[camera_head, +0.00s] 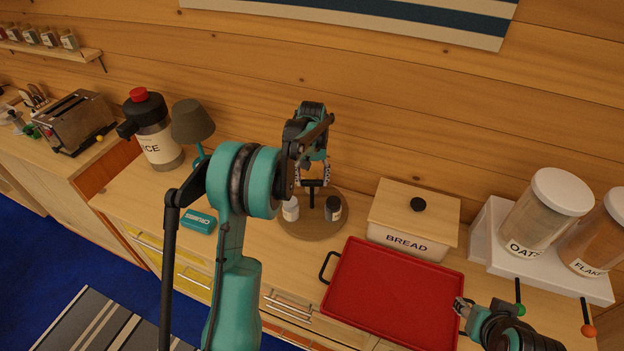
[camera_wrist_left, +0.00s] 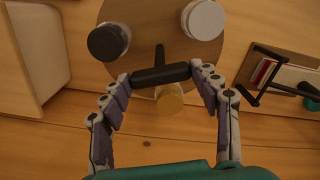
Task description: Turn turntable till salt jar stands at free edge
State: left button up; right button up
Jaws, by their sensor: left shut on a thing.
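A round wooden turntable (camera_head: 312,229) stands on the counter, with a black T-shaped handle (camera_wrist_left: 160,75) at its middle. My left gripper (camera_head: 313,181) is shut on the crossbar of this handle, with a finger at each end. In the head view a white jar (camera_head: 291,210) stands left of the handle post and a dark-lidded jar (camera_head: 333,209) right of it. The left wrist view shows a yellowish lid (camera_wrist_left: 169,99) on the wall side, near the fingers. Which jar is salt cannot be read. My right gripper (camera_head: 463,307) is over the red tray's right side, its jaws unclear.
The bread box (camera_head: 412,216) stands close right of the turntable, the red tray (camera_head: 394,293) in front of it. A teal lamp (camera_head: 193,126), a teal box (camera_head: 199,220) and a rice jar (camera_head: 155,132) are at the left. A white riser (camera_head: 487,237) holds oats and flakes jars.

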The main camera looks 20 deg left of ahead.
pick_arm(q)
jog(key=shift+n, duration=1.9)
jog(key=shift+n+b, duration=0.35)
jog(key=shift+n, duration=1.55)
jog(key=o, duration=1.7)
notch_tip(320, 180, up, 12)
jog(key=shift+f, duration=0.1)
